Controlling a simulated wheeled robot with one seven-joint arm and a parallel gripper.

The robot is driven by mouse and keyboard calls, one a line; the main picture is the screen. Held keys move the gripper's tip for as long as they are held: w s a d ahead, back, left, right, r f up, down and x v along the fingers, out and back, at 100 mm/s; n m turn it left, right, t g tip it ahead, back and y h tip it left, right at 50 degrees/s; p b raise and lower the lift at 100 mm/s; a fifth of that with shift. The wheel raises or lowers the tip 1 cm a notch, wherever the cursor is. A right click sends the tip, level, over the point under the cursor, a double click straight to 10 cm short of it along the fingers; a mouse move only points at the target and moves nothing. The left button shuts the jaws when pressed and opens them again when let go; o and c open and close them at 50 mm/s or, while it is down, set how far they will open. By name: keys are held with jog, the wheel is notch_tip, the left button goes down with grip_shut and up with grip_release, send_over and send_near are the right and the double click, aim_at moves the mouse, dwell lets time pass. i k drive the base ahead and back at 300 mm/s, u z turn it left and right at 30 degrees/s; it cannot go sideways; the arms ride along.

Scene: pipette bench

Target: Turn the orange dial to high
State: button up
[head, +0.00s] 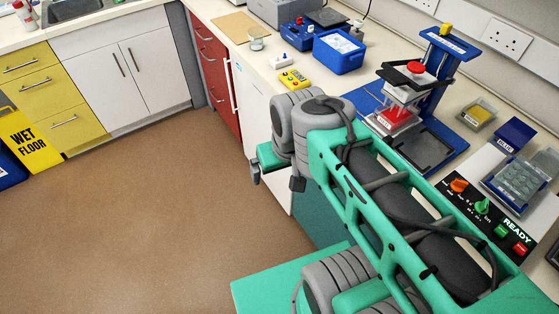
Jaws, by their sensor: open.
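The orange dial (458,185) sits on a black control panel (487,217) at the right of the bench. Its setting marks are too small to read, so I cannot tell where it points. A green dial (482,206) is just to its lower right. My gripper (276,183) is open and empty. It hangs over the floor side of the bench's front edge, well to the left of the panel. My green arm stretches across the lower right and passes close in front of the panel in the picture.
A green button (501,231), a red button (519,249) and a READY sign share the panel. A clear-lidded tray (519,184) and a blue press stand (440,70) stand behind it.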

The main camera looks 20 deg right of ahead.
aim_at(459, 186)
jog(key=u, duration=0.05)
jog(key=k, duration=1)
jog(key=u, duration=0.9)
jog(key=i, duration=1)
jog(key=z, duration=3.5)
jog(key=i, duration=0.45)
